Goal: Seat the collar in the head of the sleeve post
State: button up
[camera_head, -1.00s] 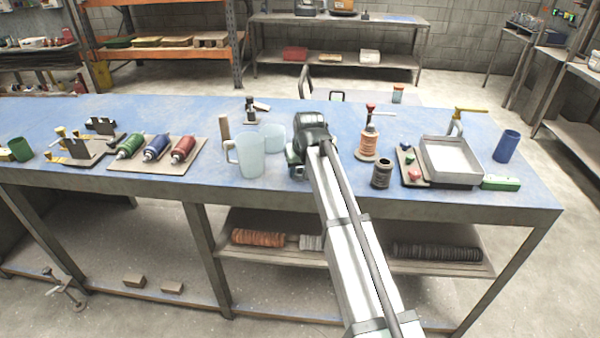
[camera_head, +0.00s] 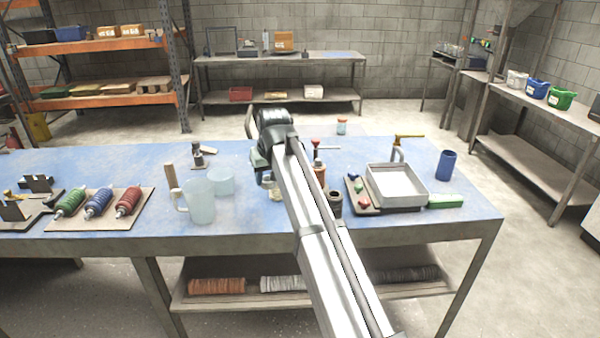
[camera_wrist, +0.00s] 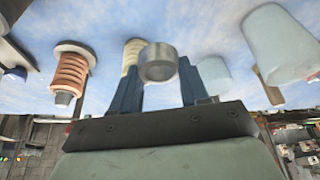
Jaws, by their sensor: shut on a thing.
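My gripper (camera_wrist: 159,72) has its two dark blue fingers on either side of a short grey metal ring, which appears to be the collar (camera_wrist: 158,64). The ring's round end faces the camera. Behind it in the wrist view stands a cream cylinder (camera_wrist: 131,50), partly hidden by the ring and a finger. It may be the sleeve post, but I cannot tell for sure. In the head view my gripper (camera_head: 264,175) is above the bench, right of the clear pitcher, with its fingertips and the collar hard to make out. A pale yellowish piece (camera_head: 274,192) shows just below it.
The clear pitcher (camera_head: 199,203) and a beaker (camera_head: 222,182) stand left of the gripper. An orange ribbed post (camera_wrist: 70,73) and a dark cup (camera_head: 335,203) stand to its right in the head view. Further right are a grey tray (camera_head: 398,204) and a blue cup (camera_head: 446,165).

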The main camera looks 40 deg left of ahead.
jog(key=m, duration=0.2)
send_near(317, 159)
jog(key=s, duration=0.2)
jog(key=w+a+r, duration=0.2)
jog(key=w+r, duration=0.1)
jog(key=w, duration=0.1)
jog(key=shift+s+a+f+n, duration=0.15)
jog(key=shift+f+n, duration=0.3)
jog(key=shift+f, duration=1.25)
jog(key=shift+w+a+f+n, duration=0.15)
jog(key=shift+f+n, duration=0.25)
jog(key=shift+f, duration=1.35)
jog(key=shift+s+a+f+n, duration=0.15)
jog(key=shift+f+n, duration=0.3)
jog(key=shift+f, duration=1.25)
jog(key=shift+f, duration=0.15)
jog(key=o, duration=1.1)
jog(key=shift+o, duration=0.2)
jog(key=v, duration=1.2)
